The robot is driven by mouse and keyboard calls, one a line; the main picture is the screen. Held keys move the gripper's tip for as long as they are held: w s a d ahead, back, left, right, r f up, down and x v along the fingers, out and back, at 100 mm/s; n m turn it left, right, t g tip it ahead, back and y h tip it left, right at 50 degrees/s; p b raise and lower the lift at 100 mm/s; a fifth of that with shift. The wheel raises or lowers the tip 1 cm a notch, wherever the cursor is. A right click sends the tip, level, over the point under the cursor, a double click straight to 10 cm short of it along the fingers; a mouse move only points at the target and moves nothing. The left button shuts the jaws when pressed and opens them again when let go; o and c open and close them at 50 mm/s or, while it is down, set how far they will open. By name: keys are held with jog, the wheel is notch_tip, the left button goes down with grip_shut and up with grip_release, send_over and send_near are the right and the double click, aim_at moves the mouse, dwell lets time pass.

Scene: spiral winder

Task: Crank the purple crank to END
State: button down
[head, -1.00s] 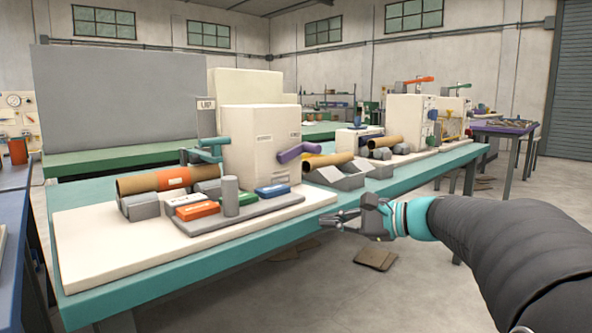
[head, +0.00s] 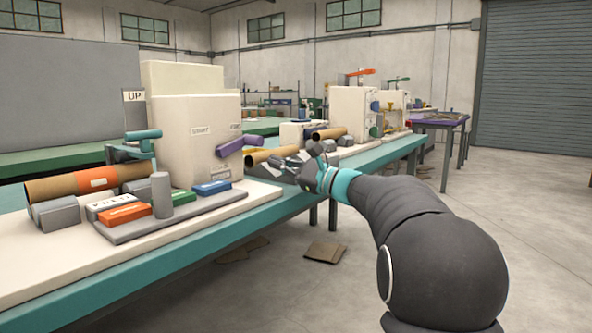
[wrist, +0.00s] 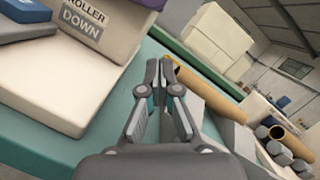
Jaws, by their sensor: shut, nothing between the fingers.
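The purple crank (head: 237,144) sticks out from the right side of the cream machine housing (head: 190,138), in the head view. A small label (head: 236,127) just above it is too blurred to read surely; another label (head: 200,131) sits on the housing to its left. My gripper (head: 283,163) is to the right of the crank and a little lower in the picture, apart from it. In the wrist view my gripper (wrist: 160,68) is shut and empty over the bench edge.
The teal bench (head: 130,275) carries a cream base with a cardboard tube (head: 85,183), coloured blocks and an upright grey cylinder (head: 161,195). More tubes (head: 268,155) and machines stand farther along the bench. Open floor lies to the right, with cardboard scraps (head: 325,252).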

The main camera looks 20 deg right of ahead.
aim_at(241, 146)
jog(key=shift+s+a+r, duration=0.2)
jog(key=shift+a+r, duration=0.5)
jog(key=shift+r, duration=0.15)
jog(key=shift+s+a+r, duration=0.15)
jog(key=shift+a+r, duration=0.5)
jog(key=shift+r, duration=0.2)
jog(key=shift+r, duration=0.1)
jog(key=shift+s+a+r+n, duration=0.15)
jog(key=shift+a+r+n, duration=0.1)
jog(key=shift+r+n, duration=0.45)
jog(key=shift+f, duration=0.1)
